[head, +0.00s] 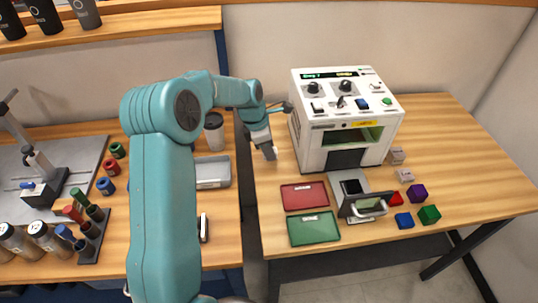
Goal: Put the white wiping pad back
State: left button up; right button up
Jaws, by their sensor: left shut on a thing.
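My left gripper (268,150) hangs over the gap between the left bench and the right table, left of the laser marker. It is shut on a small whitish thing at its fingertips, which looks like the white wiping pad; the fingers hide most of it. A grey tray (212,184) lies on the left bench, left of the gripper, with a pale label on its front edge. My right gripper is not in view.
The white laser marker (345,120) stands on the right table. In front are a red tray (304,197), a green tray (313,229), a hinged cover with a handle (363,205) and several coloured blocks (429,214). A cup (214,132) stands behind the grey tray.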

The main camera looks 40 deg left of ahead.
pick_arm(q)
notch_tip(320, 180, down, 3)
jog(key=shift+f, duration=0.1)
jog(key=shift+f, duration=0.15)
jog(key=o, duration=0.9)
jog(key=shift+a+r, duration=0.1)
jog(key=shift+r, duration=0.4)
jog(key=v, duration=1.1)
jog(key=shift+r, duration=0.25)
